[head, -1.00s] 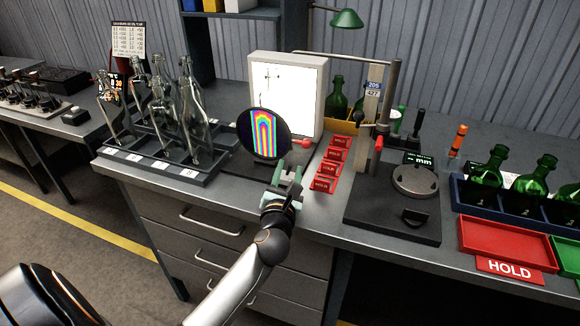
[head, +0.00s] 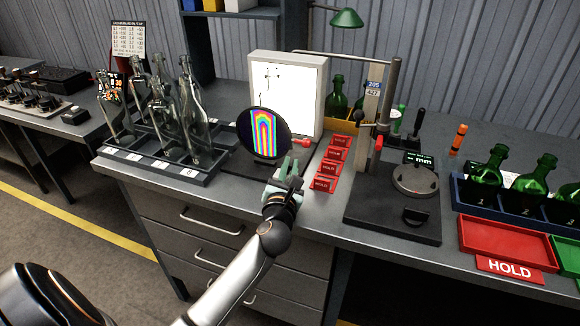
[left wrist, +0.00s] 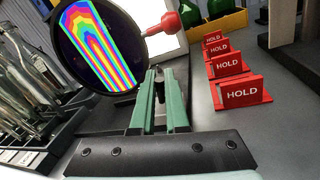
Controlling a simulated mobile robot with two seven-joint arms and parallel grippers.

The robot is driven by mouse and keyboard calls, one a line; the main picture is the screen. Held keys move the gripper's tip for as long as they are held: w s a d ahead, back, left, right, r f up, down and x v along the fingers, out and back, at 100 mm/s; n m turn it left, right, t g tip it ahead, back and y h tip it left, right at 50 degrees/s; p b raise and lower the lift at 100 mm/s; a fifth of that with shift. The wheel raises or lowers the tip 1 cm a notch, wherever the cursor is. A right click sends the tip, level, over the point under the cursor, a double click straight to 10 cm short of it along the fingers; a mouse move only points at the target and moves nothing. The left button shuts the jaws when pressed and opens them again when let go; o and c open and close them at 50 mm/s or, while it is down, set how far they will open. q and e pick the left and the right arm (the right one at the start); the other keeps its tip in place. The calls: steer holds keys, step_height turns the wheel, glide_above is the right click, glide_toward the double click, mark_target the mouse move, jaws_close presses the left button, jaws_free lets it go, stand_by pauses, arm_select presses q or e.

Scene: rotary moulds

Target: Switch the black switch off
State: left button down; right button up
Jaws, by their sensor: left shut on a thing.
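The black switch (left wrist: 160,84) shows in the left wrist view as a small dark piece between my fingertips, in front of the lit white panel and the round filter with rainbow bands (left wrist: 97,45). My left gripper (head: 288,168) is just in front of that filter, over the bench. Its green fingers, also in the left wrist view (left wrist: 160,92), are shut on the switch. In the head view the fingers hide the switch. The white panel (head: 297,95) is bright. My right gripper is not in view.
A red knob (head: 303,143) sticks out beside the filter. Several red HOLD signs (head: 325,184) stand close to the right of my gripper. Clear bottles (head: 192,110) stand in a rack on the left. A gauge stand (head: 395,215) is further right.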

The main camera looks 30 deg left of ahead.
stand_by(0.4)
arm_select(q)
steer(key=n+p, duration=0.3)
steer(key=p, duration=0.1)
steer(key=shift+s+a+r+g, duration=0.1)
steer(key=shift+a+r+g, duration=0.15)
steer(key=shift+a+g, duration=0.1)
steer(key=shift+a+n+h+p, duration=0.25)
steer(key=shift+n+h+p, duration=0.05)
steer(key=shift+n+p, duration=0.7)
steer(key=shift+s+a+f+n+g+h+p, duration=0.1)
steer(key=shift+a+f+n+g+h+p, duration=0.15)
steer(key=shift+n+p, duration=0.6)
steer(key=c, duration=0.9)
jaws_free()
